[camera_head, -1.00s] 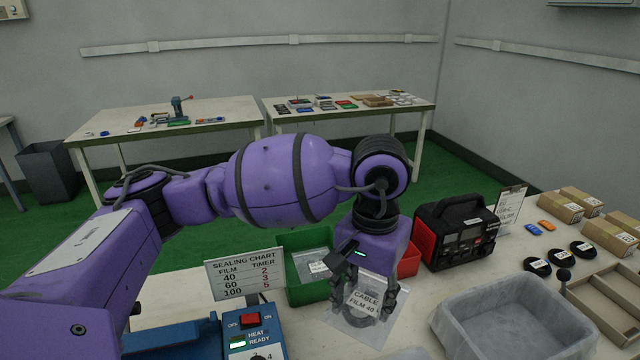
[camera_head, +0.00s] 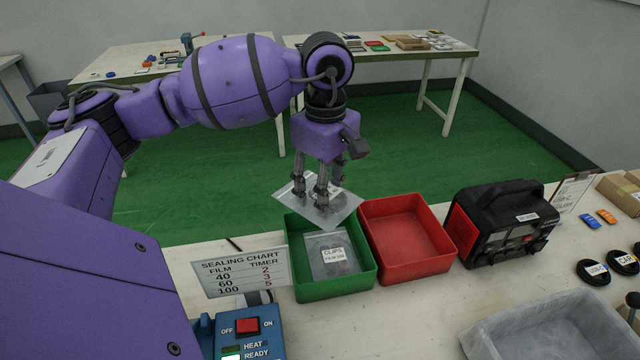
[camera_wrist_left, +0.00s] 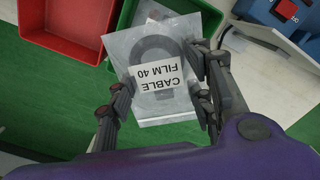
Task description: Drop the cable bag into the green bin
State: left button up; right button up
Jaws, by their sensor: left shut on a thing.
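My left gripper (camera_head: 320,190) is shut on the clear cable bag (camera_head: 340,207) and holds it in the air above the far side of the green bin. In the left wrist view the cable bag (camera_wrist_left: 150,50) shows a "CABLE FILM 40" label and a dark coil, between the fingers of the left gripper (camera_wrist_left: 158,103). The green bin (camera_head: 367,269) stands on the table and holds a clear bag labelled "CLIPS" (camera_head: 333,262). In the wrist view the bag covers much of the green bin (camera_wrist_left: 121,28). My right gripper is not in view.
A red bin (camera_head: 405,235) stands right of the green bin and looks empty. A black and red machine (camera_head: 500,225) is further right. A sealing chart sign (camera_head: 240,273) and a blue heat sealer (camera_head: 240,330) stand at the left. A grey tray (camera_head: 545,330) is at the front right.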

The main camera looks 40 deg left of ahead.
pick_arm(q)
jog(key=shift+s+a+n, duration=0.1)
jog(key=shift+a+n, duration=0.45)
jog(key=shift+n, duration=0.15)
jog(key=shift+f, duration=0.15)
notch_tip(320, 180, down, 5)
jog(key=b, duration=0.3)
jog(key=shift+f, duration=0.2)
jog(key=o, duration=1.4)
jog(key=shift+c, duration=0.2)
